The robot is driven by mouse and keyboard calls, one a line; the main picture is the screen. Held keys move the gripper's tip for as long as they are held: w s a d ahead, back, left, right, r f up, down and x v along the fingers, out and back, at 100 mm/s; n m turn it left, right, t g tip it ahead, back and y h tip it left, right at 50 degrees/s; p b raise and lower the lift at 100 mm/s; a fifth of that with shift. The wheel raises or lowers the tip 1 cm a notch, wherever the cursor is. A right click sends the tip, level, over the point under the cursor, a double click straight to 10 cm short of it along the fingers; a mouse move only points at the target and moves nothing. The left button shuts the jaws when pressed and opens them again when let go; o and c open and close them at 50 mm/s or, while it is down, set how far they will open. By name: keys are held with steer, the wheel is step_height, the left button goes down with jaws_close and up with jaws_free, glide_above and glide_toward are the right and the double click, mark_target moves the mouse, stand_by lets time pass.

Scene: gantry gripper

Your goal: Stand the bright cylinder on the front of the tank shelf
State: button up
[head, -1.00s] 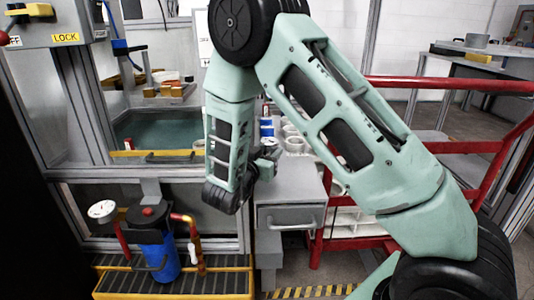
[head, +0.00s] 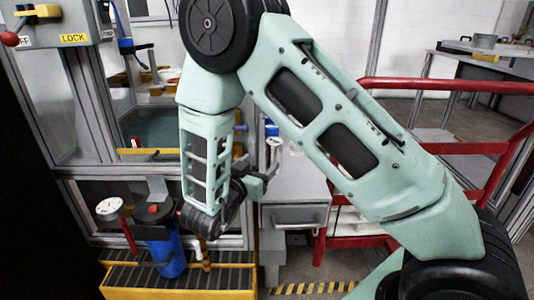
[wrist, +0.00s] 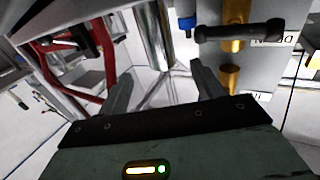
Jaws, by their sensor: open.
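My gripper (head: 268,168) is open in the head view, in front of the grey cabinet. In the wrist view the two fingers (wrist: 160,82) stand apart with nothing between them. A shiny metallic column shape (wrist: 154,38) shows beyond the fingers; I cannot tell whether it is the bright cylinder or part of the frame. No bright cylinder is clearly identifiable in the head view, where my arm hides part of the cabinet top. At lower left, a blue tank (head: 165,256) with a dark top stands on a yellow-edged, ribbed shelf (head: 180,292).
Red rails (head: 450,87) run at the right. A gauge (head: 109,208) stands beside the tank. The wrist view shows a brass fitting with a black handle (wrist: 240,31).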

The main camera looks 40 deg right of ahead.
steer(key=s+a+n+y, duration=0.3)
steer(key=a+n+y, duration=0.6)
steer(key=a+y, duration=1.2)
steer(key=s+a+r+n+g, duration=0.2)
steer(key=s+a+n+g, duration=0.15)
steer(key=s+a, duration=0.4)
steer(key=s+d+n+g+h, duration=0.2)
steer(key=s+d+n, duration=0.1)
steer(key=s, duration=0.5)
steer(key=s+d+r+n+g+h, duration=0.1)
steer(key=s+d+n+g+h, duration=0.1)
steer(key=s+d, duration=0.4)
steer(key=shift+s+d+r+n+g+h, duration=0.25)
steer(key=shift+s+n+g, duration=0.2)
steer(key=shift+s+n, duration=0.8)
steer(key=shift+p, duration=0.3)
step_height(320, 180, up, 27)
steer(key=p, duration=2.6)
steer(key=shift+p, duration=0.4)
